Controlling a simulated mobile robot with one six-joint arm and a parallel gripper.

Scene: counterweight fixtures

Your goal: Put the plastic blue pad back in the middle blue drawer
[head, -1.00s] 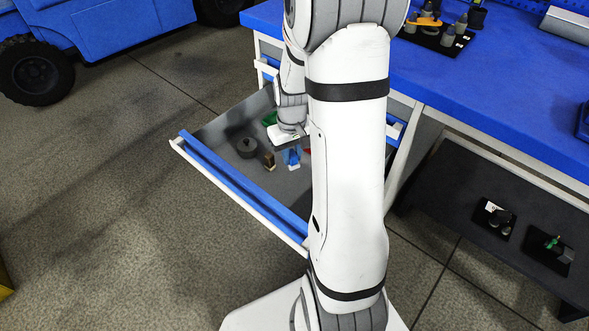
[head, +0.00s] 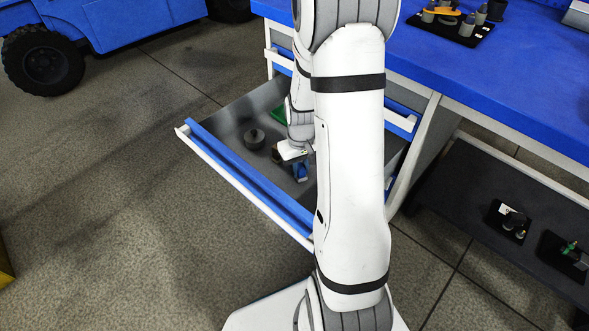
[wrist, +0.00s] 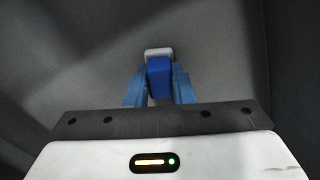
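The blue pad (wrist: 159,77) shows in the wrist view as a dark blue block with a pale grey end pointing away from me. My gripper (wrist: 159,85) has its light blue fingers on both sides of it, with no clear gap, so it looks shut on the pad. In the head view my gripper (head: 300,172) is low inside the open blue-fronted drawer (head: 235,175). The pad is not clearly distinct from the fingers there. Whether the pad touches the drawer floor I cannot tell. My arm hides the drawer's right part.
The drawer also holds a dark round weight (head: 254,138), a green item (head: 278,114) and a small dark brown item (head: 276,154) close to my gripper. The blue workbench (head: 480,80) stands behind, with a lower shelf (head: 470,190) at right. Open floor lies left.

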